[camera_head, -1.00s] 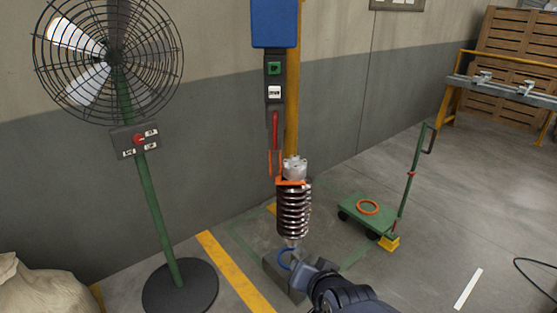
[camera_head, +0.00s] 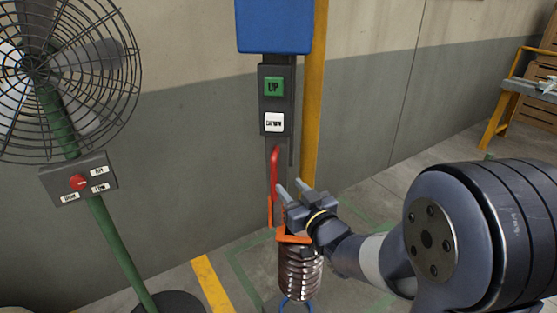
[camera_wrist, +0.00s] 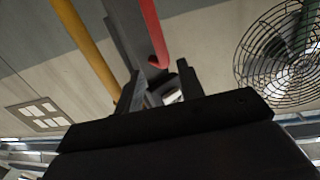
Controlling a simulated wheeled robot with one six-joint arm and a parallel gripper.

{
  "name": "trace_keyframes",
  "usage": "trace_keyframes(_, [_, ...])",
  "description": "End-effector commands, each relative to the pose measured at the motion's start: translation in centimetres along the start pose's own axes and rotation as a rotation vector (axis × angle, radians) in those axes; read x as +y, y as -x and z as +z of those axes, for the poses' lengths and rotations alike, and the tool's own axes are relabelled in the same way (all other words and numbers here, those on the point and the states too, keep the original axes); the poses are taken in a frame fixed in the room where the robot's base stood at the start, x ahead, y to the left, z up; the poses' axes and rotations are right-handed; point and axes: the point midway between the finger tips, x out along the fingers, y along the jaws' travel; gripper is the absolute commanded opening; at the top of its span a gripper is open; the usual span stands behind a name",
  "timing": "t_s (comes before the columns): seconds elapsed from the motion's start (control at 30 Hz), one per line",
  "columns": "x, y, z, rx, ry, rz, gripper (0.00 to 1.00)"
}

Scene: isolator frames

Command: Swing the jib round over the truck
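A yellow post (camera_head: 314,100) stands behind a blue box (camera_head: 274,25); the jib's arm above is out of view. Below the box hangs a dark panel with a green UP button (camera_head: 274,87) and a white button (camera_head: 274,122). A red handle (camera_head: 274,165) hangs under them. An orange hook piece (camera_head: 294,238) sits at the top of a coiled spring unit (camera_head: 300,268). My gripper (camera_head: 290,187) is open beside the red handle, pointing up at it. The wrist view shows the handle (camera_wrist: 155,45) beyond the parted fingers. The truck is not visible now.
A caged fan (camera_head: 65,70) with a switch box (camera_head: 79,180) stands at left on a green pole. A workbench (camera_head: 535,85) stands at far right. The wall is close behind the post. My arm covers much of the right-hand floor.

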Motion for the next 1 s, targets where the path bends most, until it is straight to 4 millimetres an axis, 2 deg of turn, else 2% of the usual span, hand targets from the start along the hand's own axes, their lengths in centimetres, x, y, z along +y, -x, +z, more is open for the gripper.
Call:
trace_keyframes(0.5, [0.0, -8.5, -0.1, -0.002, -0.002, 0.002, 0.37])
trace_keyframes(0.7, [0.0, -9.9, 0.0, -0.002, -0.001, 0.002, 0.37])
trace_keyframes(1.0, [0.0, -10.1, 0.0, -0.002, -0.001, 0.003, 0.37])
